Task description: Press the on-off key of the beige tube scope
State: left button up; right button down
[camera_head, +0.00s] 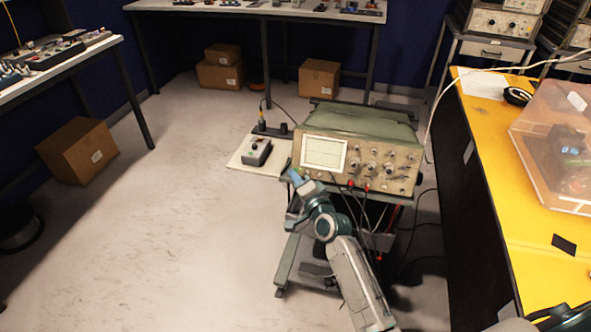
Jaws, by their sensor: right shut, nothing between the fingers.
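The beige tube scope (398,161) stands on a small wheeled cart in the middle of the head view. It has a green top, a beige front panel, a pale gridded screen at the left and several knobs at the right. My right gripper (290,177) is shut and empty, at the lower left corner of the scope's front. I cannot tell whether its tip touches the panel. The gripper and wrist hide part of the lower left front, and I cannot make out the on-off key. My left gripper is not in view.
A pale side shelf (245,165) left of the scope holds a small dark meter (257,152). Cables hang from the scope's front. A yellow bench (505,175) with a clear plastic box (560,115) stands at the right.

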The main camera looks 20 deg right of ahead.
jog(key=shift+s+a+r+p, duration=0.3)
jog(key=shift+s+a+p, duration=0.15)
jog(key=shift+s, duration=0.35)
jog(key=shift+s+a+r+p, duration=0.3)
jog(key=shift+s+a+p, duration=0.1)
jog(key=shift+s+a, duration=0.3)
jog(key=shift+s+a+r+p, duration=0.3)
jog(key=shift+s+a+p, duration=0.1)
jog(key=shift+s, duration=0.45)
